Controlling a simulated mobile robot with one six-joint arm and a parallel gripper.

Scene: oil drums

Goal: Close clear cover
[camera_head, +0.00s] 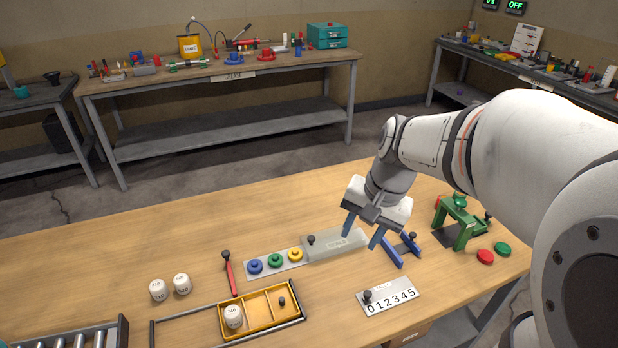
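The clear cover (326,247) is a pale translucent slab with a label. It lies on the wooden table to the right of a grey panel (275,273) with a blue button (255,266), a green button (275,260) and a yellow button (295,254). The three buttons are uncovered. A black knob (311,240) stands at the cover's left end. My gripper (361,239) points down near the cover's right end, with its two blue fingers apart and nothing visible between them. I cannot tell whether a finger touches the cover.
A blue fixture (402,250) stands just right of my gripper, with a green press (460,222) further right. A number plate (388,297) lies in front. A yellow tray (258,312) and a red lever (229,275) are at left. The table's back left is clear.

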